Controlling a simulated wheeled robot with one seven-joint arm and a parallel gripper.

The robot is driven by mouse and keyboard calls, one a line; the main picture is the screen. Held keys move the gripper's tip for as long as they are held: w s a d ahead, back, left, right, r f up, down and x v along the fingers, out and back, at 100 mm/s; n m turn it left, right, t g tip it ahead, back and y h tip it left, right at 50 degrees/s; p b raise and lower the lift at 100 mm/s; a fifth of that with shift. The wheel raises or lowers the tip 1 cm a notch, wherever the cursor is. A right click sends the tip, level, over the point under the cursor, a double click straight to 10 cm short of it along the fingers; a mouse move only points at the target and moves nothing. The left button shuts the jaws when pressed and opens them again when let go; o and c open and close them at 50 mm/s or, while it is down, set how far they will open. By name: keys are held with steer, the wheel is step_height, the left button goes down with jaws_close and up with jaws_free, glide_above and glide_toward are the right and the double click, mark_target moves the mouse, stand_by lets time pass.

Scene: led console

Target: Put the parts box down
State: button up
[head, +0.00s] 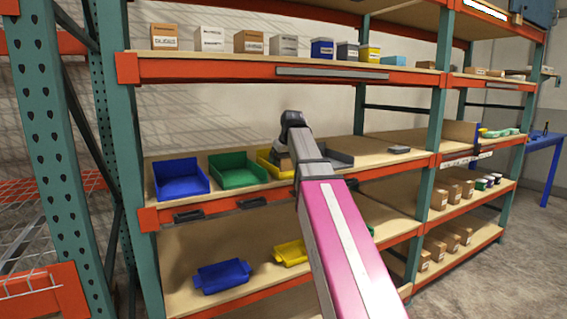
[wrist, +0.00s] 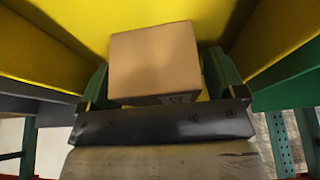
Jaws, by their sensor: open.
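The parts box (wrist: 155,60) is a plain brown carton, large in the wrist view. It is inside the yellow bin (wrist: 60,55), whose walls rise around it. My gripper (wrist: 158,78) is open, with one dark green finger on each side of the box. I cannot tell whether either finger touches it. In the head view my gripper (head: 284,158) is over the yellow bin (head: 265,161) on the middle shelf. My arm hides part of that bin, and the box cannot be made out there.
A blue bin (head: 181,180) and a green bin (head: 237,170) stand left of the yellow one, and a grey bin (head: 340,158) to its right. Boxes line the upper shelf (head: 165,57). Orange beams and green posts (head: 130,170) frame the rack. The middle shelf farther right is mostly clear.

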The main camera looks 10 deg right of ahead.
steer(key=v, duration=0.7)
steer(key=shift+r, duration=0.15)
steer(key=shift+s+r, duration=0.15)
steer(key=shift+r, duration=0.05)
